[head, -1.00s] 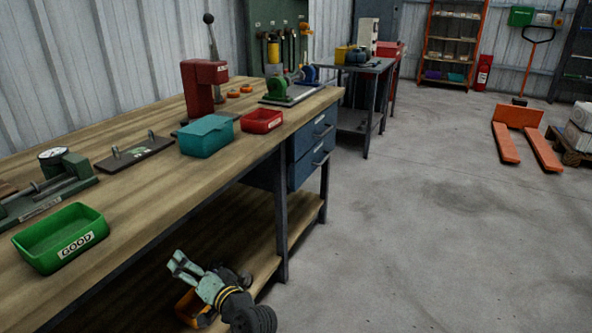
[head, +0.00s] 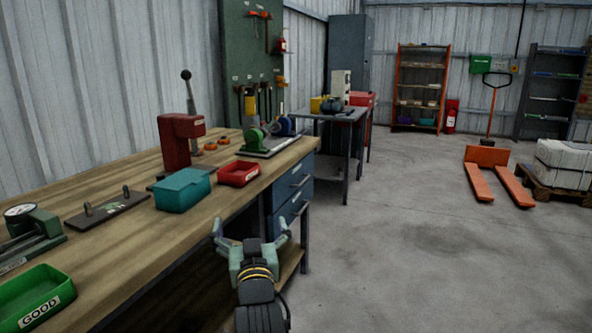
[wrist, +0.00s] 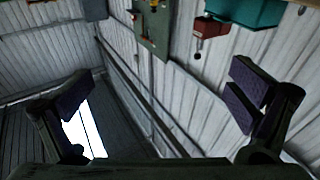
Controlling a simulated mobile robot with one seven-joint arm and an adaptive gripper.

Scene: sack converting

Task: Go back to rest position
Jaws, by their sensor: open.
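My gripper (head: 250,234) is open and empty in the head view. It is beside the front edge of the wooden workbench (head: 110,218), over the aisle side, with its fingers spread and pointing away from the camera. In the wrist view my gripper (wrist: 165,105) shows two dark finger pads wide apart with nothing between them. That view looks toward the corrugated wall and roof, and the bench things appear upside down at its top.
The bench holds a green GOOD bin (head: 38,297), a teal bin (head: 182,190), a red bin (head: 239,173) and a red press (head: 181,142). Blue drawers (head: 291,189) hang under its far end. The concrete floor (head: 410,240) at right is clear up to an orange pallet jack (head: 487,158).

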